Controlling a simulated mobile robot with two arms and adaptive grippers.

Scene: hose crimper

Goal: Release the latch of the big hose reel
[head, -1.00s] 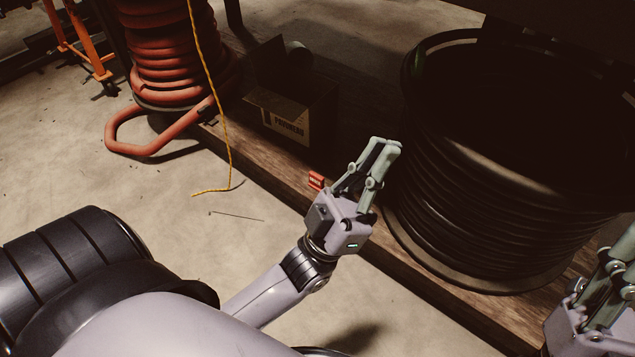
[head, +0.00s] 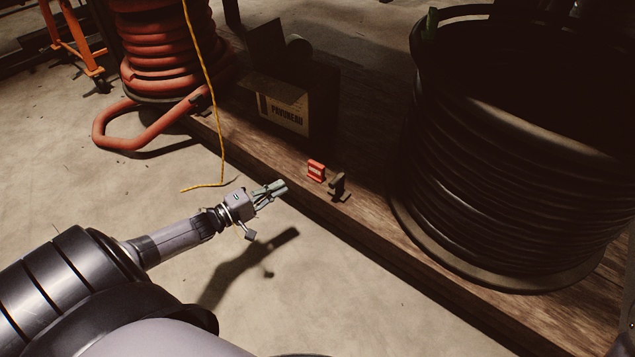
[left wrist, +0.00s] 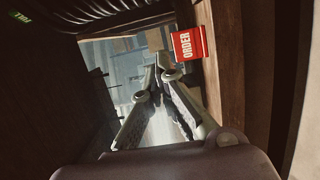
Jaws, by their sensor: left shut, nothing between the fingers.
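The big hose reel (head: 510,170), wound with black hose, stands on a wooden platform at the right of the head view. A small dark bracket with an upright piece (head: 338,186) sits on the platform edge left of the reel; it may be the latch, but I cannot tell its state. My right gripper is out of view.
The wooden platform's front edge (head: 368,233) runs diagonally below the reel. A cardboard box (head: 284,112) stands behind the tag. A red hose coil (head: 160,60) and a hanging yellow cord (head: 207,80) are at upper left. The concrete floor in front is open.

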